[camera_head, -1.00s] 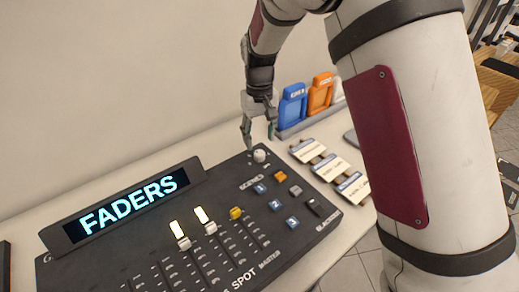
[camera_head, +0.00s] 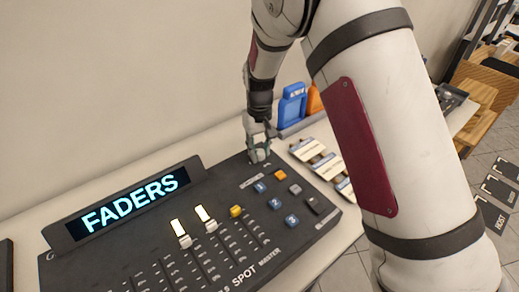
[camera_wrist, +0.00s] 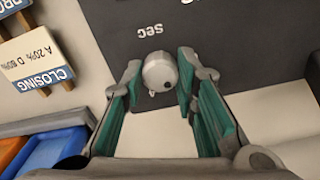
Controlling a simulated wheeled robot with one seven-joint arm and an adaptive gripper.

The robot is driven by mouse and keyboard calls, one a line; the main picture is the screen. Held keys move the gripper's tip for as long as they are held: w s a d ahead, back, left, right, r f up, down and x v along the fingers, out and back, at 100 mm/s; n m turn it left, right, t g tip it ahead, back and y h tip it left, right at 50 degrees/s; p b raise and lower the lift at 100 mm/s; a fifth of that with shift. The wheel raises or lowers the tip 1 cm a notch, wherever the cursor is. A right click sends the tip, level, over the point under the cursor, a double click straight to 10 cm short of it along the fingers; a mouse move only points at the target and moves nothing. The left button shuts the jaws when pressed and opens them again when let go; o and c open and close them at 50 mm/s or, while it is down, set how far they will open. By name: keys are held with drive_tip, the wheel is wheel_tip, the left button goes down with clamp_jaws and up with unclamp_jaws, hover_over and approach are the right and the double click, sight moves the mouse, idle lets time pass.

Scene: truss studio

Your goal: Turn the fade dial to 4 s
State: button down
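The fade dial (camera_wrist: 160,72) is a pale round knob with a dark mark on its side, at the far edge of the dark lighting console (camera_head: 225,180). In the wrist view the word "sec" is printed beside it on the panel. My gripper (camera_wrist: 158,78) is open, with one green-padded finger on each side of the dial. A gap shows between the dial and the left finger; the right finger is very close, and I cannot tell if it touches.
The console has a screen reading FADERS (camera_head: 135,203), lit sliders (camera_head: 206,219) and several blue buttons (camera_head: 275,203). Label cards (camera_head: 308,149) lie to its right. Blue (camera_head: 292,104) and orange (camera_head: 315,100) holders stand behind my gripper. The wall is close behind the table.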

sight(259, 151)
drive_tip(key=shift+m, duration=0.4)
drive_tip(key=m, duration=0.4)
drive_tip(key=shift+m, duration=0.4)
drive_tip(key=m+p, duration=0.1)
drive_tip(key=m, duration=0.5)
idle(0.4)
drive_tip(key=c, duration=1.2)
unclamp_jaws()
drive_tip(key=shift+c, duration=0.2)
wheel_tip(259, 151, up, 12)
drive_tip(key=shift+r, duration=0.1)
